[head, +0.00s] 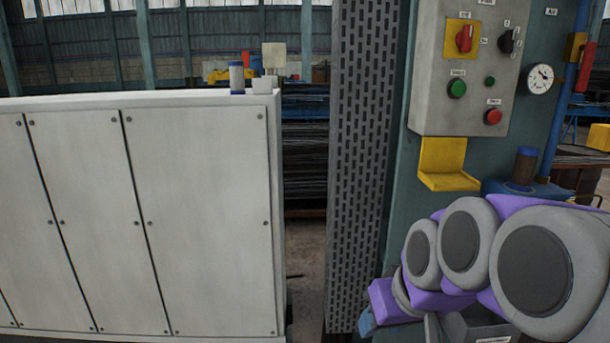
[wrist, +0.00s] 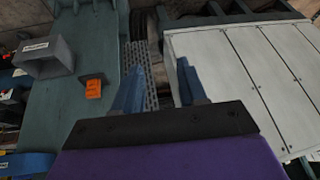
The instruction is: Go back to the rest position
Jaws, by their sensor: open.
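My gripper (wrist: 160,88) shows in the wrist view with its two blue fingers apart and nothing between them. Behind the fingers are the perforated grey panel and the gap beside the white cabinet. In the head view my purple and grey arm is folded at the lower right, in front of the green machine column (head: 395,190). The fingers are mostly hidden there, with only a bit of blue at the arm's lower left.
A white cabinet (head: 200,200) fills the left. A perforated panel (head: 355,150) stands mid-view. A control box (head: 470,70) with knobs and buttons, a yellow bracket (head: 442,165) and a gauge (head: 540,78) are above my arm. A grey box (wrist: 44,58) shows in the wrist view.

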